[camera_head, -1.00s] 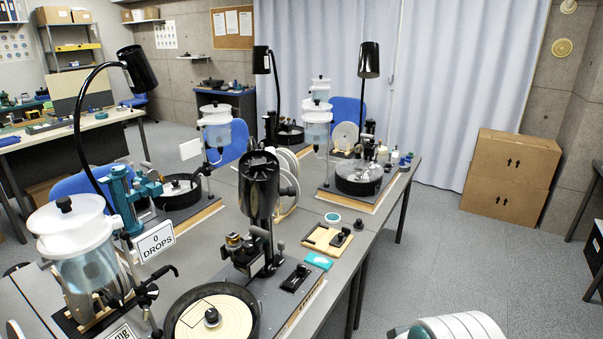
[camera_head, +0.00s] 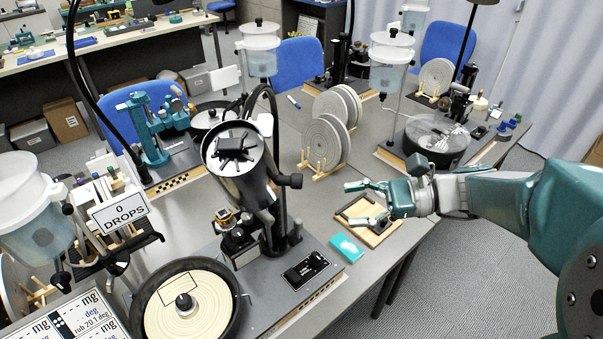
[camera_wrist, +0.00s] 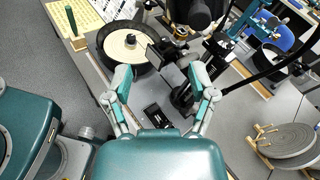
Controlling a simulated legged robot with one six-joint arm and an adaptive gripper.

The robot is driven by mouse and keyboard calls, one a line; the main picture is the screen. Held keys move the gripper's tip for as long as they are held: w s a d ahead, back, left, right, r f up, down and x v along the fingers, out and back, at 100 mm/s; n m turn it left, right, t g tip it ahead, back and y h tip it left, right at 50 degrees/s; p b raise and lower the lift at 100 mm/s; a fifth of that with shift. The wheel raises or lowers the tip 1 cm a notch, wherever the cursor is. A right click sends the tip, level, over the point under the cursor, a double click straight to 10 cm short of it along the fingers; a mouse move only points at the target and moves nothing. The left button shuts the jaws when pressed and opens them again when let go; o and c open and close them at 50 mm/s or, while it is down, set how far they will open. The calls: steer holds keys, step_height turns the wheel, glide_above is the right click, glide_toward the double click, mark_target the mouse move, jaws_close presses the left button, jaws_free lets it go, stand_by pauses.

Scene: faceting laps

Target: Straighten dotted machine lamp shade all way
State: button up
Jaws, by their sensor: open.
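The nearest machine's black lamp shade (camera_head: 235,170) hangs on a curved black arm above its base in the head view. It is tilted, with its spoked end facing me. A black rounded part at the top of the wrist view (camera_wrist: 197,12) looks like the same shade. I cannot make out for certain which machine is the dotted one. My gripper (camera_head: 359,203) is open and empty, right of this shade and apart from it, above a wooden tray. In the wrist view my gripper's fingers (camera_wrist: 160,75) are spread towards the machine.
A cream lap disc (camera_head: 195,305) lies in front of the machine. A turquoise box (camera_head: 346,249) and a wooden tray (camera_head: 378,232) lie to its right. Grey discs (camera_head: 325,140) stand in a rack behind. A DROPS sign (camera_head: 120,212) and a tank (camera_head: 30,215) are at left.

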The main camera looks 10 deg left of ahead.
mark_target(298, 181)
steer(key=w+r+m+y, duration=0.1)
steer(key=w+m+y, duration=0.1)
steer(key=w+y, duration=0.15)
steer(key=shift+t+h, duration=0.3)
steer(key=shift+h, duration=0.15)
steer(key=a, duration=1)
steer(key=shift+s+a, duration=0.1)
steer(key=shift+s, duration=0.15)
